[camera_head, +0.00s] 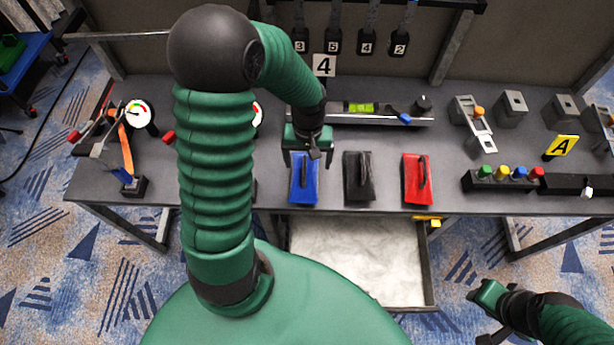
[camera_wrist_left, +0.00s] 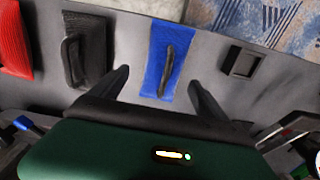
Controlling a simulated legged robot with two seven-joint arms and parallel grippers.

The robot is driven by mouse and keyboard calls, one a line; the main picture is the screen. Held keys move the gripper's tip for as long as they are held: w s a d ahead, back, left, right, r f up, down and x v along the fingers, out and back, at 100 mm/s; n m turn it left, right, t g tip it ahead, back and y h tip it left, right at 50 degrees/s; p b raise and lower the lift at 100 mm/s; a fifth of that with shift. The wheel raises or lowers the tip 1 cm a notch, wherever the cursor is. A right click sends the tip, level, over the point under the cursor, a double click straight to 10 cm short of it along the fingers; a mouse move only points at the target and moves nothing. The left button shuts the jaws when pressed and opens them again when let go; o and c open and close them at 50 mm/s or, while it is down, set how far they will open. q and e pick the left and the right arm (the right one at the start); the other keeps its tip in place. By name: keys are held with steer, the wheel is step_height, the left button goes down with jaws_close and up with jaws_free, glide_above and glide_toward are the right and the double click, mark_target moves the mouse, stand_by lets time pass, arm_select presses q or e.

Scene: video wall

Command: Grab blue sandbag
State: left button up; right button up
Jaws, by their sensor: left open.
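The blue sandbag (camera_head: 304,188) lies flat on the grey workbench, the leftmost of three sandbags, with a dark handle along its top. My left gripper (camera_head: 309,158) is open above its back end in the head view. In the left wrist view, the blue sandbag (camera_wrist_left: 168,62) lies ahead, between the two spread fingers (camera_wrist_left: 163,85), which hold nothing. Its handle stands up at its middle. My right gripper (camera_head: 492,313) is at the lower right, off the bench in front; its jaws are unclear.
A black sandbag (camera_head: 358,182) and a red sandbag (camera_head: 416,183) lie to the right on the bench (camera_head: 460,205). An open drawer (camera_head: 425,272) with a pale inside sits below the front edge. A rail with a green level (camera_head: 361,108) stands behind the sandbags.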

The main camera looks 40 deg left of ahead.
arm_select(q)
steer(key=f, duration=0.5)
steer(key=a+f+b, duration=0.1)
steer(key=f, duration=0.2)
steer(key=shift+s+f, duration=0.15)
steer(key=shift+f, duration=0.2)
steer(key=shift+d+f, duration=0.1)
steer(key=shift+f, duration=0.15)
steer(key=shift+a, duration=0.2)
steer(key=c, duration=0.9)
jaws_close()
